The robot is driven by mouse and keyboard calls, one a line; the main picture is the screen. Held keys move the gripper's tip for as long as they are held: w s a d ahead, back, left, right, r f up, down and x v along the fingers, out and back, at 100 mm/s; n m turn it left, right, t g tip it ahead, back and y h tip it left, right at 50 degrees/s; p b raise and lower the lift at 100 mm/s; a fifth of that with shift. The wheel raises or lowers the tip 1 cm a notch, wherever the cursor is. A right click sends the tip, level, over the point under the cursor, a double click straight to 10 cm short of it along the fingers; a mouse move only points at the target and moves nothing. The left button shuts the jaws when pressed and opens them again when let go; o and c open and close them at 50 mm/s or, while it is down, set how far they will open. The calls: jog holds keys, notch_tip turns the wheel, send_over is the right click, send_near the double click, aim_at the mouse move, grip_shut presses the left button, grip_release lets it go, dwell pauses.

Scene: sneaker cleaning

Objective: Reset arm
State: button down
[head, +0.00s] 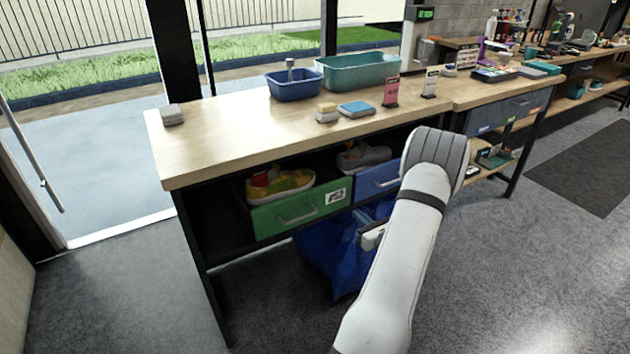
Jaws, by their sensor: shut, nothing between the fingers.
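My white arm rises from the bottom of the head view and bends at a grey-ribbed joint in front of the workbench (230,135). My gripper (366,236) shows only in part at the left of the arm, in front of the drawers and above a blue bag. It is shut and holds nothing; the arm hides much of it. A green drawer (300,215) stands open with a yellow shoe (283,186) in it. To its right a blue drawer (376,181) holds a grey shoe (362,158), partly behind my arm.
On the bench stand a blue basin (294,88), a teal basin (360,72), a blue-topped block (356,109), a brush (327,113), a pink sign (391,92) and a grey block (171,115). The blue bag (325,262) sits underneath. The floor at right is clear.

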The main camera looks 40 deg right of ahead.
jog(key=w+a+r+n+g+y+p, duration=0.35)
jog(key=a+r+n+y, duration=0.45)
jog(key=a, duration=0.5)
jog(key=w+a+r+n+g+y+p, duration=0.35)
jog(key=a+r+n+y, duration=0.2)
jog(key=a+r, duration=0.6)
jog(key=s+a+r+n+g+h+p, duration=0.25)
jog(key=s+a+r+n+g, duration=0.2)
jog(key=s+a+n, duration=0.35)
jog(key=s+a+r+n+g+h+p, duration=0.1)
jog(key=s+a+r+n+g+p, duration=0.4)
jog(key=a, duration=0.6)
jog(key=s+r+n+t+h+p, duration=0.1)
jog(key=s+r+n+h+p, duration=0.4)
jog(key=n, duration=0.6)
notch_tip(320, 180, up, 4)
jog(key=shift+s+d+f+h, duration=0.1)
jog(key=shift+s+d+h, duration=0.1)
jog(key=shift+s+h, duration=0.8)
jog(key=shift+w, duration=0.1)
